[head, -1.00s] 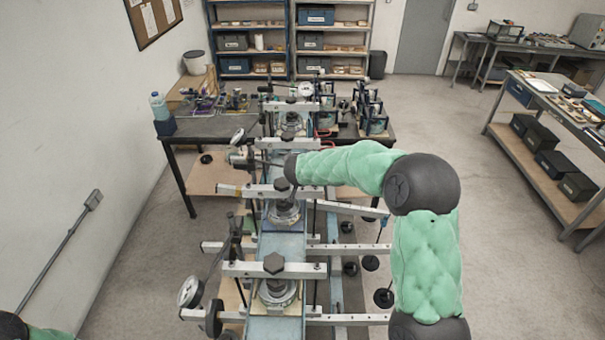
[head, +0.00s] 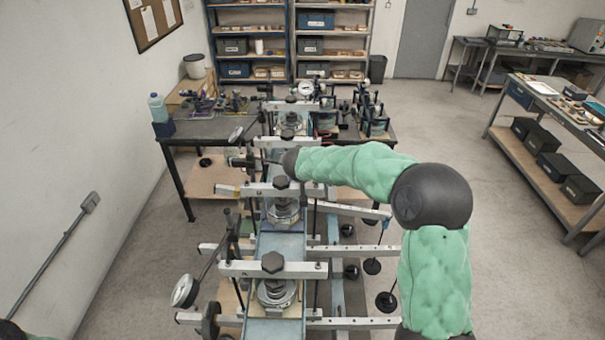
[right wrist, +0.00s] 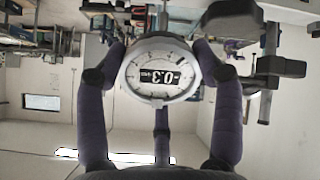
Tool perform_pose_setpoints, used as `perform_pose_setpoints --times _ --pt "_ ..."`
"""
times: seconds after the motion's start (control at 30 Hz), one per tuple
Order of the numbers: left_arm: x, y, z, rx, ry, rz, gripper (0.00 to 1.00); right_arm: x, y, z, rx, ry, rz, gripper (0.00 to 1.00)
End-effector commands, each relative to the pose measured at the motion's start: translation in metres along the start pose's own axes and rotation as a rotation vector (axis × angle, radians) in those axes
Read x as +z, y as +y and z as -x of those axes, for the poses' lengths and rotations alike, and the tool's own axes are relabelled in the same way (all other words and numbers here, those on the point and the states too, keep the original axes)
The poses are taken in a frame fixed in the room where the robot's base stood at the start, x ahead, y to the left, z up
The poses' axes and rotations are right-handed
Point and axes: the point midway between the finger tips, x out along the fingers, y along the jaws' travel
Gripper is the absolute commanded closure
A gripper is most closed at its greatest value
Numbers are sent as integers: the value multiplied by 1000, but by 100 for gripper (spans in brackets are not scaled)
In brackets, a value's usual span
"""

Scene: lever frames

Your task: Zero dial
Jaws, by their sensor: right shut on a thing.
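My right gripper (head: 244,160) reaches in from the right to the left side of the middle lever frame (head: 283,191). The gauge has a white face and a small dark digital window (right wrist: 159,77), upside down in this view, with digits that look like 0 and 3. In the head view the held dial is too small and covered to make out. My left gripper is out of view.
The near lever frame (head: 272,268) has its own dial (head: 184,291) at the left. Another dial (head: 236,134) is just behind my right gripper, and one more (head: 305,88) is further back. Black weights (head: 386,301) hang at the right. A dark bench (head: 215,127) stands behind.

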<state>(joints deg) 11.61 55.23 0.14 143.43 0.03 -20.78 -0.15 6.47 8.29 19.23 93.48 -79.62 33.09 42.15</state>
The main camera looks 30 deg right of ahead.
Motion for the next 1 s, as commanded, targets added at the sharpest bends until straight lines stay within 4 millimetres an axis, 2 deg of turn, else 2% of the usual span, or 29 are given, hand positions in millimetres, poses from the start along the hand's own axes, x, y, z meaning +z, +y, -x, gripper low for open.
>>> perform_pose_setpoints --times 0.33,0.37,0.4,0.43,0.83,1.0 --pt "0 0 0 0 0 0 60 4 -4 -2 -6 -9 11 65" --pt "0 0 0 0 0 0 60 4 -4 -2 -6 -9 11 24" --pt "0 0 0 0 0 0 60 4 -4 -2 -6 -9 11 13" --pt "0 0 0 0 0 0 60 4 -4 -2 -5 -9 11 8" --pt "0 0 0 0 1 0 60 1 -1 2 -2 -2 8 8" --pt "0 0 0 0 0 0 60 0 -1 20 -2 0 8 8"
